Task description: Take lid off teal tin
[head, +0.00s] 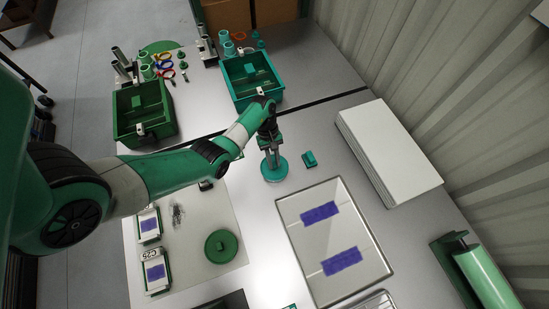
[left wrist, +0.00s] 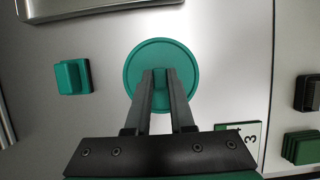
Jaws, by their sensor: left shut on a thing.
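The teal tin (head: 275,172) is round and stands on the metal table near the middle of the head view. Its round teal lid (left wrist: 160,52) fills the middle of the left wrist view and hides the tin's body there. My left gripper (head: 271,152) is directly above the tin, pointing down. In the left wrist view its two dark fingers (left wrist: 164,92) are shut on the small knob in the middle of the lid. I cannot tell whether the lid is raised off the tin. My right gripper is not in view.
A small teal block (head: 309,159) lies just right of the tin. A framed panel (head: 290,215) with purple patches lies nearer. A green round lidded thing (head: 221,246) sits on a pale mat. Teal (head: 238,99) and green (head: 123,134) bins stand behind; a white slab (head: 388,150) is at right.

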